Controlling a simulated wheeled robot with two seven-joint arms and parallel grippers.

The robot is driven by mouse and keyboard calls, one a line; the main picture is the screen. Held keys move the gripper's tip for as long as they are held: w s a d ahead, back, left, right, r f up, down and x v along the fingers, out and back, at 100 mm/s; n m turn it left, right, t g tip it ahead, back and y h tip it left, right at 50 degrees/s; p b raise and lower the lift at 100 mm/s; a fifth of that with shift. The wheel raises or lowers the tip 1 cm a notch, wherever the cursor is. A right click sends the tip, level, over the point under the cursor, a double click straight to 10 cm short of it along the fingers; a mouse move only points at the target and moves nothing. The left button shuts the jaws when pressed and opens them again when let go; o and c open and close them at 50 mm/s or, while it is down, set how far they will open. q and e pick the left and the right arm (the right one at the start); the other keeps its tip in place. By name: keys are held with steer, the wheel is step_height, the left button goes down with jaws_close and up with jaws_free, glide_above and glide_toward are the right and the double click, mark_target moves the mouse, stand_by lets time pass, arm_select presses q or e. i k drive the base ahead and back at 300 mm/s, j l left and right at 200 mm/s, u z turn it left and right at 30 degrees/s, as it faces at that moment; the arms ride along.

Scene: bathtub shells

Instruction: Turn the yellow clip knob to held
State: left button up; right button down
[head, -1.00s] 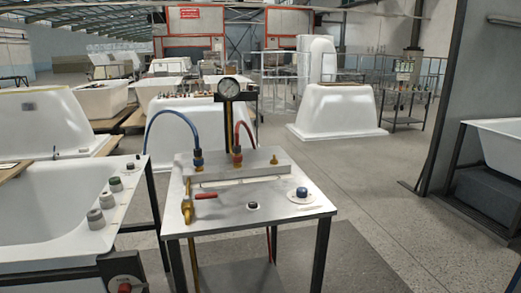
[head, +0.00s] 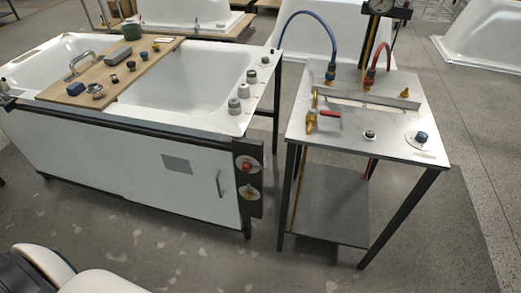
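The yellow clip knob (head: 249,192) sits on a round pale dial on a dark upright panel (head: 256,209) at the right front corner of the bathtub. Its pointer setting is too small to read. A red knob (head: 246,164) on a similar dial is directly above it. Neither of my grippers shows in the head view, so nothing is seen touching the knob.
The white bathtub (head: 185,85) carries a wooden board (head: 145,60) with several small items. A metal test table (head: 345,133) with hoses, a gauge and a blue knob (head: 421,137) stands to the right. Open grey floor lies in front of both.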

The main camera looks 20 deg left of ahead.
mark_target(249, 195)
steer(key=k+u, duration=0.15)
steer(key=u, duration=0.65)
